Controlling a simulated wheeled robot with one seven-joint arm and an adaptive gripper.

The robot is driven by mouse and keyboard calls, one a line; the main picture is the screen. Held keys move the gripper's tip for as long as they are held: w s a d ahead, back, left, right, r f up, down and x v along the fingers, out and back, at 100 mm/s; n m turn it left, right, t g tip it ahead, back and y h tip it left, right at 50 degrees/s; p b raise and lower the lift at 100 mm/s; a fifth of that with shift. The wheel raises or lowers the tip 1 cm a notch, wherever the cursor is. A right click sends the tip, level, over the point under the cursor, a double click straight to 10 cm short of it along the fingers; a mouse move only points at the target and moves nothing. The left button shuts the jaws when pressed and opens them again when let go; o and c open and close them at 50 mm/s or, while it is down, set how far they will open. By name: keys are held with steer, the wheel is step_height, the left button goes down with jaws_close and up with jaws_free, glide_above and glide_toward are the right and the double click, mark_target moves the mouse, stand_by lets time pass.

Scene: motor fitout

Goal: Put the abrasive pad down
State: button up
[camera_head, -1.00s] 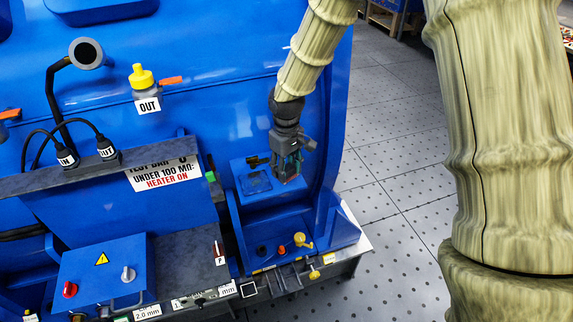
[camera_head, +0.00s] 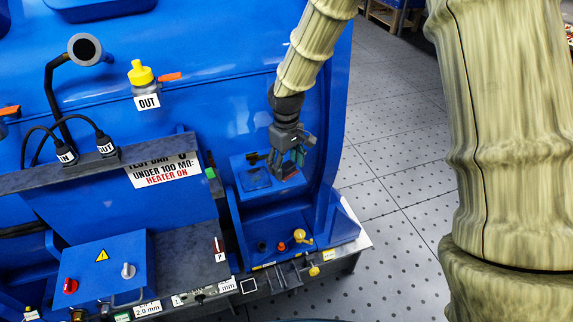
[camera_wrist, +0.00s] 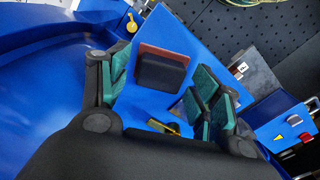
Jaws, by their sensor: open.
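The abrasive pad (camera_wrist: 162,68) is a dark block with a reddish-brown edge. In the wrist view it rests on a flat blue surface (camera_wrist: 175,30), between my gripper's fingers and a little beyond their tips. My gripper (camera_wrist: 160,88) is open, with teal finger pads to the left and right of the pad and a visible gap on each side. In the head view my gripper (camera_head: 289,158) points down over the blue ledge (camera_head: 240,164) at the machine's right end. The pad (camera_head: 289,172) is small and partly hidden by the fingers there.
A dark square recess (camera_head: 256,178) lies on the ledge left of my gripper. Yellow (camera_head: 302,237) and red (camera_head: 282,246) knobs sit below it. A blue upright wall (camera_head: 325,190) stands close on the right. Open tiled floor (camera_head: 400,180) lies beyond.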

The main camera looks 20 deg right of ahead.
mark_target(287, 165)
step_height(287, 165, up, 12)
steer(key=b, duration=0.3)
steer(key=shift+f, duration=0.2)
steer(key=shift+s, duration=0.1)
